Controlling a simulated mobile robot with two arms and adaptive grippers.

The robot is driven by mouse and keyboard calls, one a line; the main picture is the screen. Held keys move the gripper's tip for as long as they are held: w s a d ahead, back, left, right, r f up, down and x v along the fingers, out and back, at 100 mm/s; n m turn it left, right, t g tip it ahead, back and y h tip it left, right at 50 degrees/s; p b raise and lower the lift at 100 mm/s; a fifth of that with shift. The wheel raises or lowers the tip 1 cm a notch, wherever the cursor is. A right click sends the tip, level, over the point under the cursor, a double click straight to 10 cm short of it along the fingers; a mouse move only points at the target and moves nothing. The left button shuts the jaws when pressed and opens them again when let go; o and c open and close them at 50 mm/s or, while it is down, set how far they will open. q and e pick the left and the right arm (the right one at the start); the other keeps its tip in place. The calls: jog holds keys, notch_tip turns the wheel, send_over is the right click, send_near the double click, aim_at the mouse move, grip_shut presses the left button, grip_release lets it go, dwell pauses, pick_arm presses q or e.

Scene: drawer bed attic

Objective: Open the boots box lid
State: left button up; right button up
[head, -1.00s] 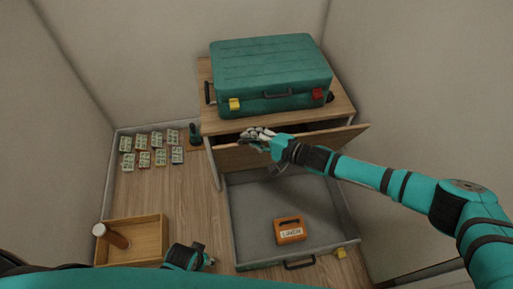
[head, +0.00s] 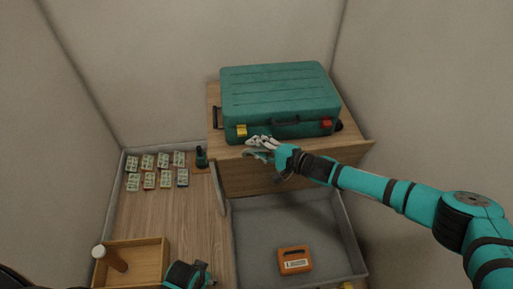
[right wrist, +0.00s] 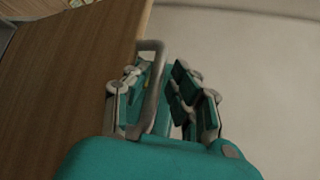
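A teal case (head: 280,95) with a closed lid, a yellow latch (head: 241,131), a red latch (head: 326,125) and a dark front handle lies on the wooden cabinet. I cannot tell whether it is the boots box.
Below the cabinet is an open grey box (head: 355,235) with an orange case (head: 294,260) inside. A wooden tray (head: 145,248) with a brown bottle (head: 110,258) is at lower left. Walls close in on both sides.

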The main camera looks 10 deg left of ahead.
jog(key=shift+s, duration=0.15)
jog(key=v, duration=1.2)
jog(key=shift+a+f, duration=0.1)
jog(key=shift+f, duration=0.05)
